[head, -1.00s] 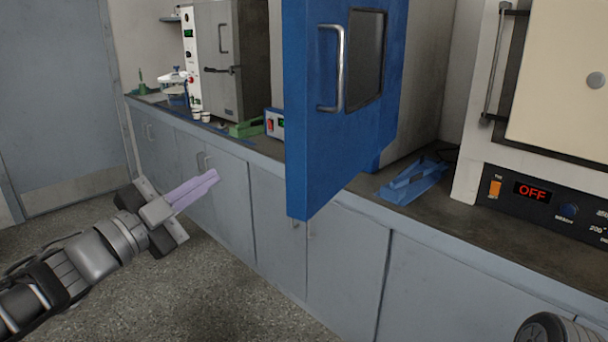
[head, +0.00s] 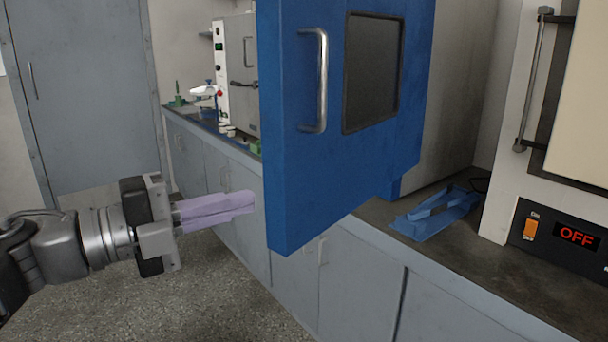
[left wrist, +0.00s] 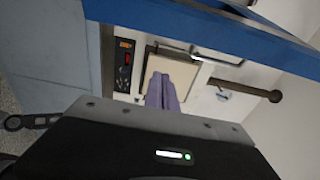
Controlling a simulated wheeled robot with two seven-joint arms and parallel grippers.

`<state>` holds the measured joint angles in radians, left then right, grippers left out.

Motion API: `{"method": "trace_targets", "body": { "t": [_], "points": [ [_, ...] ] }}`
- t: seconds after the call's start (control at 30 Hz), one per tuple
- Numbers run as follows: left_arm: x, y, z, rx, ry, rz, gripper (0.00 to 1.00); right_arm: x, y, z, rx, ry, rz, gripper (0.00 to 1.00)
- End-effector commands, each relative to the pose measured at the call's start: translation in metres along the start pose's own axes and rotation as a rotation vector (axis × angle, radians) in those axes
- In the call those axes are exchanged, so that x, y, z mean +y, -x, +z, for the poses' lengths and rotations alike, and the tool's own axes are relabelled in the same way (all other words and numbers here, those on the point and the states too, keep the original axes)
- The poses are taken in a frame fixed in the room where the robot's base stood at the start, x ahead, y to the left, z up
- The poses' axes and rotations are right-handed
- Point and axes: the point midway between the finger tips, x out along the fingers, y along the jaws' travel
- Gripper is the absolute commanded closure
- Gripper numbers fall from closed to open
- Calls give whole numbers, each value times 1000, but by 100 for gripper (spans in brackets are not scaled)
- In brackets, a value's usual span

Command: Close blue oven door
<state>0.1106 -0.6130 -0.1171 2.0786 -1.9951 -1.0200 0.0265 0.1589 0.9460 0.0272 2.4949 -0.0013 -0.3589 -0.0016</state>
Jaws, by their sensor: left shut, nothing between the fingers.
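The blue oven door (head: 345,170) stands open in the head view, swung out over the counter's front edge. It has a metal bar handle (head: 314,82) and a dark window (head: 373,72). My left gripper (head: 250,200) has purple fingers that are shut and empty. Its tips are close to the door's lower left edge; I cannot tell whether they touch. In the left wrist view, the purple fingers (left wrist: 162,95) point toward a cream oven, and the blue door edge (left wrist: 210,22) runs across the top. My right gripper is out of view.
A cream oven with an OFF display (head: 577,237) stands at the right. A grey-white oven (head: 236,80) stands farther back. The floor (head: 215,285) before the cabinets is clear.

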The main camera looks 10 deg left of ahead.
Motion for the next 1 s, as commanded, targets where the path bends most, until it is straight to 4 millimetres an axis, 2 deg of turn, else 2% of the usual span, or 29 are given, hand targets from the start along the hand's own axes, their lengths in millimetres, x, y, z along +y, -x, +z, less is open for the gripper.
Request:
{"method": "trace_targets", "body": {
  "t": [0.3,0.47,0.67,1.0],
  "points": [
    [0,0,0,0,0,0,100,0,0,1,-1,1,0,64],
    [1,-8,0,2,1,0,100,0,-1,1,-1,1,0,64],
    [2,-33,-1,5,2,1,100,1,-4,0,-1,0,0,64],
    [2,-101,0,4,2,1,100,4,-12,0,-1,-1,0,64]
  ]
}}
